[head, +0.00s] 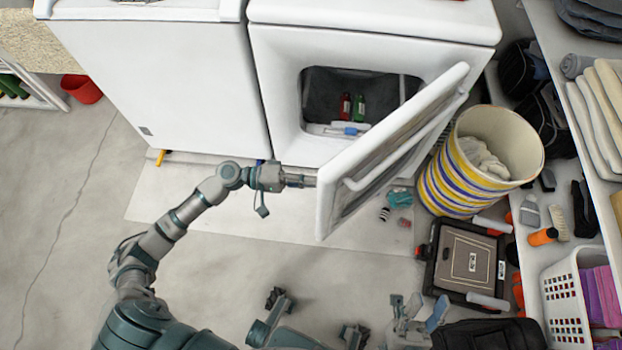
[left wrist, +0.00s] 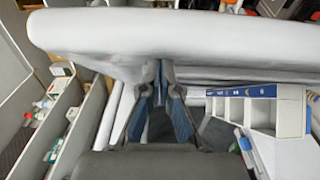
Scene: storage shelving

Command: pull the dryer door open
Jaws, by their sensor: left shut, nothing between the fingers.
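The white dryer (head: 380,30) stands at the top of the head view. Its door (head: 390,150) is swung wide open, showing the dark drum opening (head: 335,90). My left gripper (head: 312,180) is at the free edge of the door; its fingertips are partly hidden there. In the left wrist view, the fingers (left wrist: 160,75) are together with nothing between them, close against the white door (left wrist: 150,35); I cannot tell whether they touch it. My right gripper (head: 417,308) is open and empty, low in the head view and apart from the door.
A striped basket (head: 455,185) with cloth stands right of the door. A dark framed case (head: 468,262) and small items lie on the floor there. Shelving (head: 560,35) runs along the right. A white appliance (head: 160,75) stands left of the dryer.

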